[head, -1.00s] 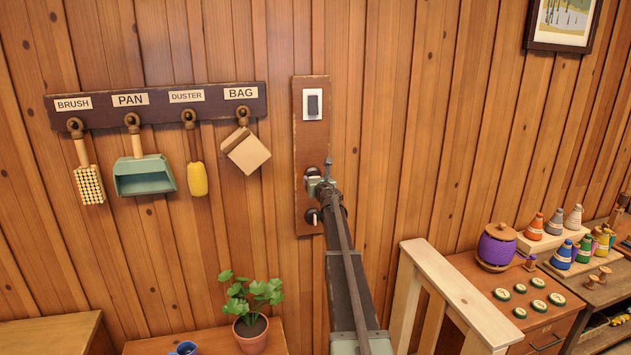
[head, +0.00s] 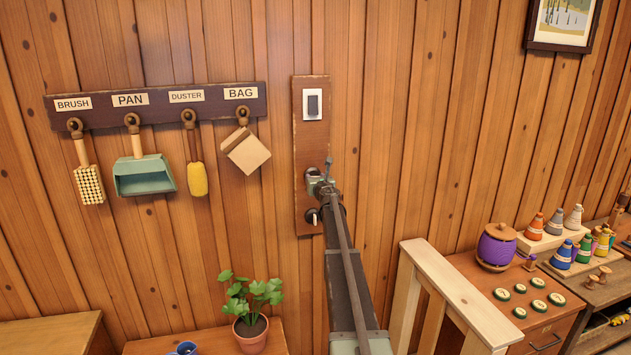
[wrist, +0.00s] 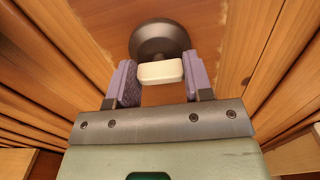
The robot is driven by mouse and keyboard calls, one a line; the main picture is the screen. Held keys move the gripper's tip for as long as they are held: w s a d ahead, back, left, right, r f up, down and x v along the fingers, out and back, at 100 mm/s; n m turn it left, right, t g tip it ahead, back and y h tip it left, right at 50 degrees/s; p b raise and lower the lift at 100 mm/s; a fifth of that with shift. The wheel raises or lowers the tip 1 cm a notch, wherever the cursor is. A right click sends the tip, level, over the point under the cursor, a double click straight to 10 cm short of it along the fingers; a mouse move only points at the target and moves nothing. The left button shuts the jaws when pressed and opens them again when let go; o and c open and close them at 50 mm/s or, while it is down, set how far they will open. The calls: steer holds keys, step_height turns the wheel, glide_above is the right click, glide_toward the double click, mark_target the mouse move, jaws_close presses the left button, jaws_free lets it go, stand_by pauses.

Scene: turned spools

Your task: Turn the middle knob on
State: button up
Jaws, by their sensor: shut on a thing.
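A tall dark wooden panel (head: 311,140) is fixed to the plank wall, with a switch at its top and knobs below. The middle knob is mostly hidden behind my gripper (head: 320,181) in the head view. In the wrist view a knob shows a dark round base (wrist: 160,38) and a cream bar-shaped handle (wrist: 161,73). The bar lies crosswise between the two purple pads of my gripper, which is shut on it. The lower knob (head: 312,216) has a dark base and a pale handle that looks upright, partly beside my arm.
A dark rocker switch (head: 313,105) on a white plate sits above. A labelled rack (head: 200,110) with brush, pan, duster and bag hangs to the left. A potted plant (head: 251,325) stands below left, and a pale wooden frame (head: 455,290) stands to the right.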

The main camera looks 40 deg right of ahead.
steer(key=m, duration=0.8)
steer(key=shift+m, duration=0.4)
steer(key=m, duration=0.4)
steer(key=shift+m, duration=2.2)
steer(key=o, duration=0.9)
steer(key=shift+s, duration=0.1)
